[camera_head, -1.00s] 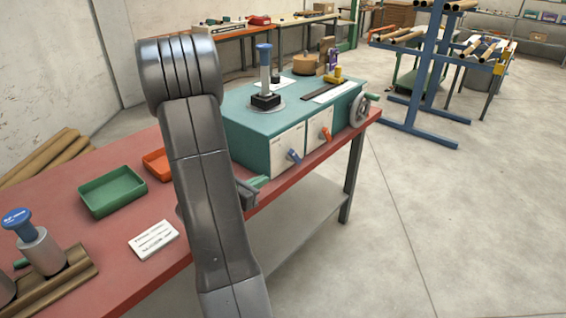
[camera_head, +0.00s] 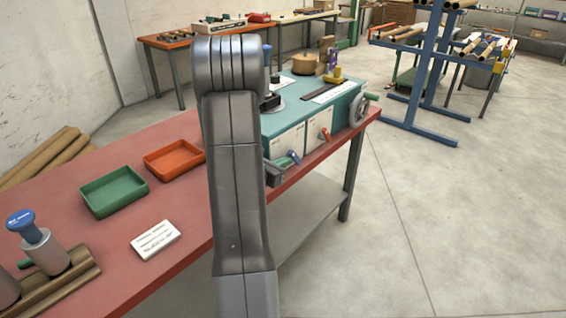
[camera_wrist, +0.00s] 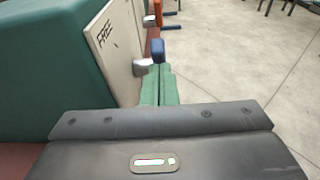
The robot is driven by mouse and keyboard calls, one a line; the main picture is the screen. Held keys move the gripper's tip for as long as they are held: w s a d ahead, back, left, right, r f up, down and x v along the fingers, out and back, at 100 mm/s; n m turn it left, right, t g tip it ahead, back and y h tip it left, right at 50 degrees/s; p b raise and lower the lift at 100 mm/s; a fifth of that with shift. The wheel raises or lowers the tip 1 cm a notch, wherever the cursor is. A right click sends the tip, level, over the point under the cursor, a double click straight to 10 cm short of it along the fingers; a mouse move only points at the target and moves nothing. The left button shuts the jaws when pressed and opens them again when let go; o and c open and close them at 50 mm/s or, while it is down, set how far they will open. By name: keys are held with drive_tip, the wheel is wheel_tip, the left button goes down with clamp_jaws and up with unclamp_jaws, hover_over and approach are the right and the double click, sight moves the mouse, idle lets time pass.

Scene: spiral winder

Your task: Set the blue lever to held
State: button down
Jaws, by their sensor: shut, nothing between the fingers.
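The blue lever (camera_head: 293,157) is on the left white panel of the teal winder box (camera_head: 283,136), its blue end pointing down and to the right. In the wrist view the blue lever (camera_wrist: 158,50) shows a blue end on a pale metal stem, just beyond my fingertips. The panel beside it reads "FREE" on its upper left; other markings are hidden or too small to read. My gripper (camera_head: 283,164) has its green fingers shut and empty, near the lever. The shut fingers also show in the wrist view (camera_wrist: 159,76). I cannot tell whether they touch the lever.
An orange-red lever (camera_head: 325,134) sits on the panel beyond. A handwheel (camera_head: 357,111) is on the box's right end. The red bench (camera_head: 110,190) holds a green tray (camera_head: 114,192), an orange tray (camera_head: 174,160) and a white card (camera_head: 155,240).

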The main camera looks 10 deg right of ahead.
sight(289, 153)
drive_tip(key=shift+r, duration=0.1)
drive_tip(key=p, duration=0.1)
drive_tip(key=r+g+y+p, duration=0.1)
drive_tip(key=r+p, duration=0.1)
drive_tip(key=shift+w+d+y+p, duration=0.25)
drive_tip(key=shift+d+y+p, duration=0.1)
drive_tip(key=shift+d+y, duration=0.05)
drive_tip(key=shift+w+d+g, duration=0.1)
drive_tip(key=shift+g, duration=0.2)
drive_tip(key=shift+w+d+r+y+b, duration=0.2)
drive_tip(key=shift+y+b, duration=0.1)
drive_tip(key=shift+b, duration=0.15)
